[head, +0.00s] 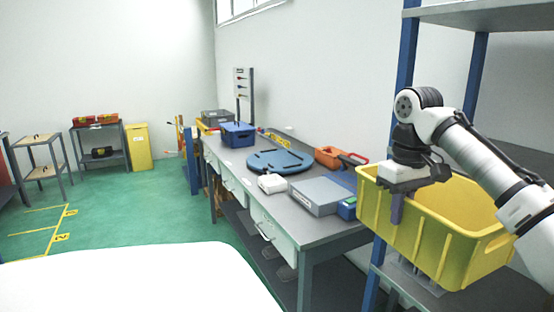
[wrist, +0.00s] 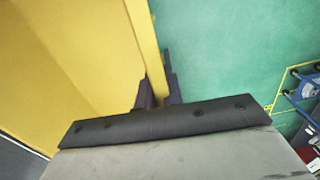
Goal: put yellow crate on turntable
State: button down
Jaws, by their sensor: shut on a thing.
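The yellow crate (head: 455,238) is at the right of the head view, upright at the blue-posted shelf rack. My gripper (head: 397,205) is shut on the crate's near-left wall, reaching down over its rim. In the wrist view the crate wall (wrist: 153,62) runs between the two fingers of my gripper (wrist: 158,90). I cannot tell whether the crate's underside touches the shelf. The turntable (head: 281,161) is a flat blue disc on the workbench, left of the crate, with nothing seen on it.
The workbench (head: 300,222) also holds a grey case (head: 320,195), a small white box (head: 272,183), an orange item (head: 328,157) and a blue box (head: 238,134). Green floor (head: 140,205) is open at left.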

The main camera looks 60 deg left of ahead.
aim_at(279, 158)
jog(key=j, duration=2.35)
jog(key=i+j+u, duration=0.1)
jog(key=j, duration=0.45)
jog(key=i+j, duration=0.1)
jog(key=j, duration=0.5)
jog(key=i+j, duration=0.15)
jog(key=j, duration=0.3)
jog(key=i+j, duration=0.1)
jog(key=j, duration=0.3)
jog(key=i+j, duration=0.15)
jog(key=j, duration=0.15)
jog(key=i+j, duration=0.15)
jog(key=j, duration=0.15)
jog(key=i+j, duration=0.15)
jog(key=j, duration=0.15)
jog(key=u, duration=0.05)
